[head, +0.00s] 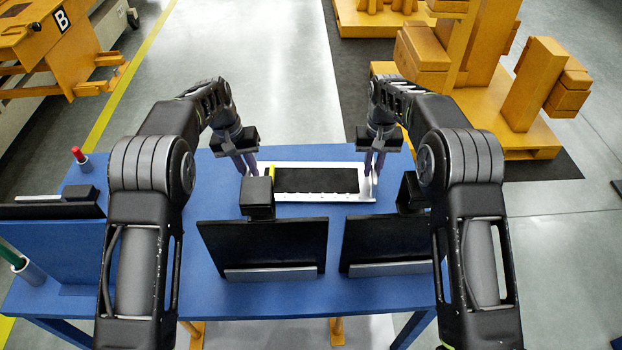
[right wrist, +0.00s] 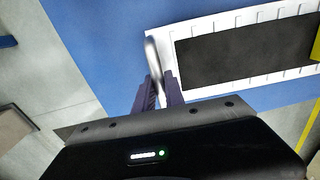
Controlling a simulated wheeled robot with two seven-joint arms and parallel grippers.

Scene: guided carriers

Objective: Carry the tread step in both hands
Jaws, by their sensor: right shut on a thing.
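The tread step is a flat white frame with a black tread (head: 317,180) and a yellow strip near its left end. It is over the far part of the blue table in the head view. My right gripper (head: 373,172) is shut on the bar at the step's right end. In the right wrist view its fingers (right wrist: 159,88) are on either side of that pale bar, beside the black tread (right wrist: 245,52). My left gripper (head: 248,168) is at the step's left end, fingers pointing down; its grip there is unclear. I cannot tell whether the step touches the table.
Two dark upright panels (head: 264,242) (head: 376,238) stand on the blue table (head: 270,292) on the near side of the step. A red-topped post (head: 79,156) and another dark panel (head: 40,211) are at the left. Orange carriers (head: 490,110) (head: 62,45) stand on the floor beyond.

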